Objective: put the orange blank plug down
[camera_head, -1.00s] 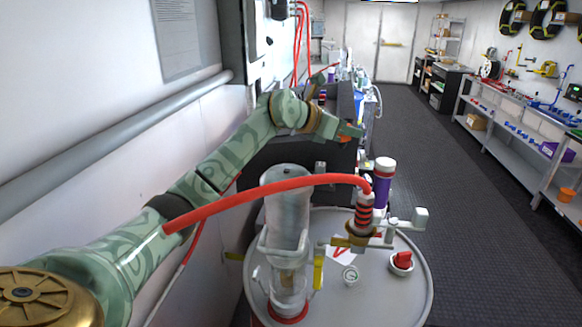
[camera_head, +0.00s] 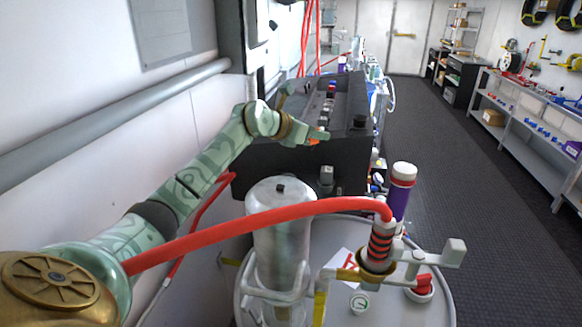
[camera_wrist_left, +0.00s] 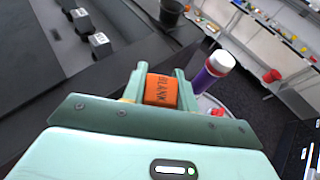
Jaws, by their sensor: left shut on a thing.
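The orange blank plug (camera_wrist_left: 161,90) is between the fingers of my left gripper (camera_wrist_left: 160,86) in the left wrist view, with "BLANK" lettered on its face. The left gripper is shut on it. In the head view, the left gripper (camera_head: 318,138) and a small orange bit of the plug (camera_head: 313,141) show in front of the black bench unit (camera_head: 285,160). Whether the plug touches a surface cannot be told. My right gripper is in neither view.
The floor aisle (camera_head: 470,160) is clear.

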